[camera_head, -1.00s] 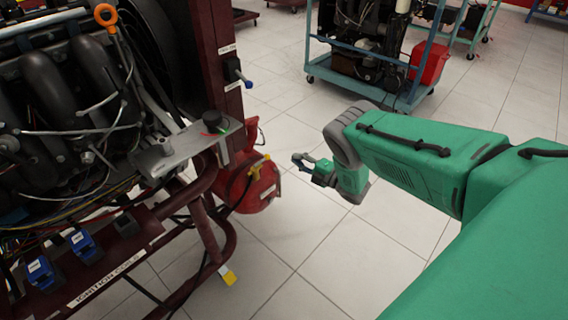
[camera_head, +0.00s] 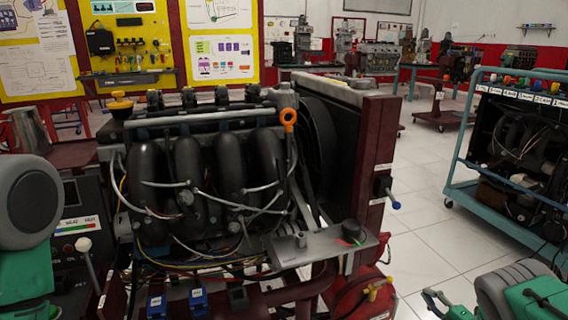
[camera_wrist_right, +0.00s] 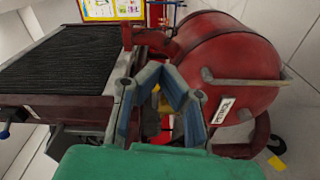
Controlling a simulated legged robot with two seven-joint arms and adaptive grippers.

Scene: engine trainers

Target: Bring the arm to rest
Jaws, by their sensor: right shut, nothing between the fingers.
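My right gripper (camera_head: 434,302) shows at the bottom right of the head view, low beside the engine trainer, with my green and grey right arm (camera_head: 515,290) behind it. In the right wrist view its blue-grey fingers (camera_wrist_right: 163,88) are shut with nothing between them. They point toward the trainer's side, in front of the red tank (camera_wrist_right: 230,60). My left arm (camera_head: 28,215) shows at the left edge of the head view; its gripper is out of view.
The engine trainer (camera_head: 205,175) fills the centre, with a grey plate (camera_head: 315,248) jutting from its front. A blue-green cart (camera_head: 465,195) stands at the right. Tiled floor (camera_head: 425,245) lies open between them. Yellow boards (camera_head: 225,55) stand behind.

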